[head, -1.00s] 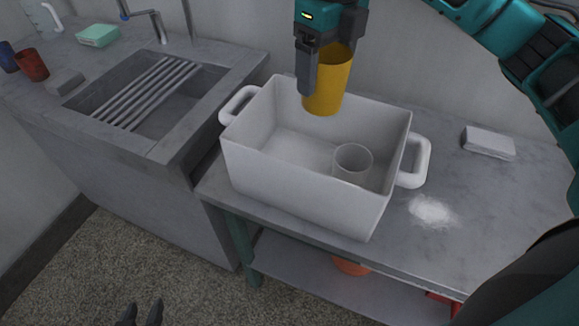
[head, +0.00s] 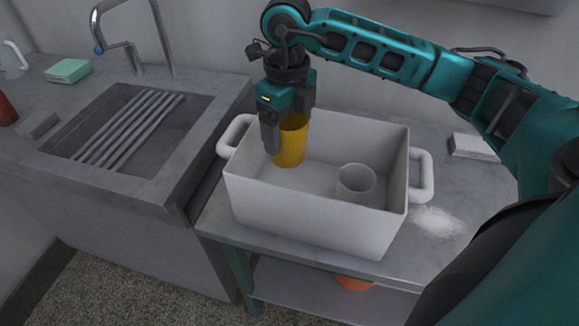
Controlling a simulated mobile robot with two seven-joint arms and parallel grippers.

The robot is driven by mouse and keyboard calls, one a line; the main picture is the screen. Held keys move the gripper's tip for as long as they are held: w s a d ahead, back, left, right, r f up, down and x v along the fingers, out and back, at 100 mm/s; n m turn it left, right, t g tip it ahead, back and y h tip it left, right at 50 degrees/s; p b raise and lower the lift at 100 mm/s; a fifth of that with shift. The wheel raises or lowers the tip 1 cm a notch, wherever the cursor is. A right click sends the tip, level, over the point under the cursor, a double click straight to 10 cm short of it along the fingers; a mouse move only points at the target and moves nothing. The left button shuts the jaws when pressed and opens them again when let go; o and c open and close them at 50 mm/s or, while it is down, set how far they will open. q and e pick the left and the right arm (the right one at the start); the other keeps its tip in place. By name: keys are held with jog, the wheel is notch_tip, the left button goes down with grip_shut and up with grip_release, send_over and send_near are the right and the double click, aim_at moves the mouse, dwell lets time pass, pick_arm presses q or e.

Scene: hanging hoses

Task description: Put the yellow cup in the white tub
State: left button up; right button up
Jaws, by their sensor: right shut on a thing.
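The yellow cup (head: 292,150) is upright in my right gripper (head: 288,128), which is shut on its upper part. The cup hangs over the left part of the white tub (head: 308,216), its lower part seen against the tub's inside. I cannot tell whether its base touches the tub's floor. The tub is open, with a loop handle at each end, and stands on a grey table. A clear cup (head: 356,184) stands inside it on the right. My left gripper is not in view.
A sink (head: 125,125) with a slatted rack and a tap (head: 128,45) is at the left. A green box (head: 68,71) and a grey block (head: 38,125) lie beside it. White powder (head: 437,221) and a white block (head: 472,147) lie right of the tub.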

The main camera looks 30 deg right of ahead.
notch_tip(320, 180, down, 11)
jog(key=shift+r, duration=0.15)
dwell(0.4)
jog(key=shift+f+b, duration=0.2)
jog(key=shift+b, duration=0.15)
jog(key=o, duration=1.1)
jog(key=shift+c, duration=0.2)
jog(key=shift+r, duration=0.1)
notch_tip(320, 180, up, 12)
jog(key=shift+r, duration=0.15)
jog(key=shift+a, duration=0.1)
